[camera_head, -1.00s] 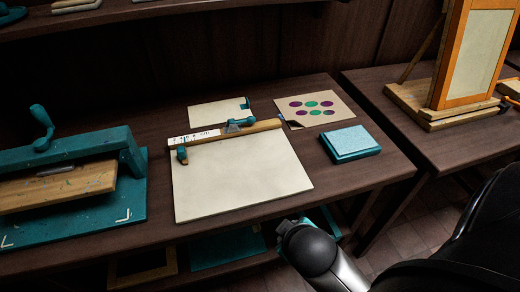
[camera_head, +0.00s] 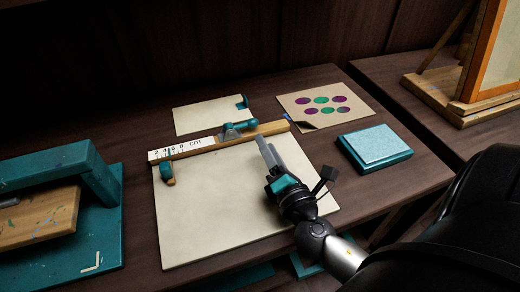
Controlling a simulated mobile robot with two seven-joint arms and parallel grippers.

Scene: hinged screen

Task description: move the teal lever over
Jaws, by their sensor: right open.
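A teal lever (camera_head: 238,127) with a rounded end sits on a grey metal piece on the wooden bar (camera_head: 225,139). The bar lies across the top of a large pale board (camera_head: 205,215) and carries a white printed scale at its left. A second, smaller teal piece (camera_head: 168,172) hangs at the bar's left end. My right gripper (camera_head: 268,146) is open over the right part of the board. Its grey fingers point up toward the bar, just right of and below the lever, seemingly apart from it. My left gripper is out of view.
A teal press (camera_head: 62,167) stands at the left. A teal-edged pad (camera_head: 374,147) lies at the right, beside my right arm. Behind the bar lie a pale sheet (camera_head: 208,114) and a brown card with coloured ovals (camera_head: 325,106). An orange-framed screen (camera_head: 487,50) stands far right.

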